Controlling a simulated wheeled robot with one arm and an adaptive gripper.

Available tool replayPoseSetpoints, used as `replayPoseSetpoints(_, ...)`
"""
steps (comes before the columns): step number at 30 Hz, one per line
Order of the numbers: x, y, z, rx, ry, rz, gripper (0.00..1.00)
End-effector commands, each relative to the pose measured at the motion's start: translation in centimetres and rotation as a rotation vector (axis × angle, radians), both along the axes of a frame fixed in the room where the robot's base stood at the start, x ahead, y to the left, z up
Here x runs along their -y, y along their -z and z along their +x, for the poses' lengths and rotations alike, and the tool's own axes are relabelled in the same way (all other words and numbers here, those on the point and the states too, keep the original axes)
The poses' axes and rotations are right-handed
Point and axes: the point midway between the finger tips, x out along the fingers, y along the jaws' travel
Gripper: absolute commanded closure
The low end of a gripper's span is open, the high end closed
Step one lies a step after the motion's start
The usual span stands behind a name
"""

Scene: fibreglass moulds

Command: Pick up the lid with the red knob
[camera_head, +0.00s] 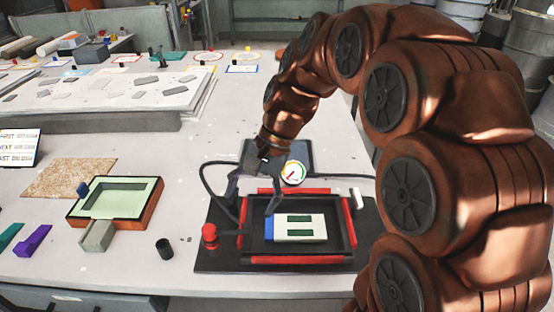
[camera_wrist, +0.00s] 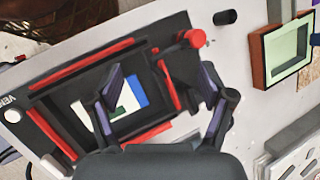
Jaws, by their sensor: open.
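A red knob (camera_head: 209,234) stands at the front left corner of a black base plate (camera_head: 215,262). In the wrist view the knob (camera_wrist: 190,38) is at the top, beyond the fingertips. I cannot tell whether it sits on a separate lid. The plate carries a dark frame edged with red bars (camera_head: 295,260), around a white and blue block (camera_head: 300,229). The block (camera_wrist: 126,98) also shows in the wrist view, partly behind a finger. My gripper (camera_head: 252,199) is open and empty above the plate's left side, right of the knob. Its fingers (camera_wrist: 160,95) are spread wide.
A round gauge (camera_head: 293,173) and a black cable (camera_head: 212,185) are behind the frame. A white handle (camera_head: 359,197) is at its right. A small black cup (camera_head: 164,248) and an orange-sided tray (camera_head: 148,212) stand to the left.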

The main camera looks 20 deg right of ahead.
Motion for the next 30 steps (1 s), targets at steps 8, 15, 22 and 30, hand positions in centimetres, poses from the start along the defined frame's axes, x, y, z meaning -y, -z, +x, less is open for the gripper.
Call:
replayPoseSetpoints(8,0.9,0.7,7.3,-0.058,0.205,0.124,0.19)
replayPoseSetpoints(15,2.7,1.5,13.1,-0.111,0.368,0.231,0.19)
replayPoseSetpoints(22,5.4,2.4,18.4,-0.160,0.515,0.331,0.19)
replayPoseSetpoints(30,9.5,4.2,23.5,-0.224,0.670,0.447,0.19)
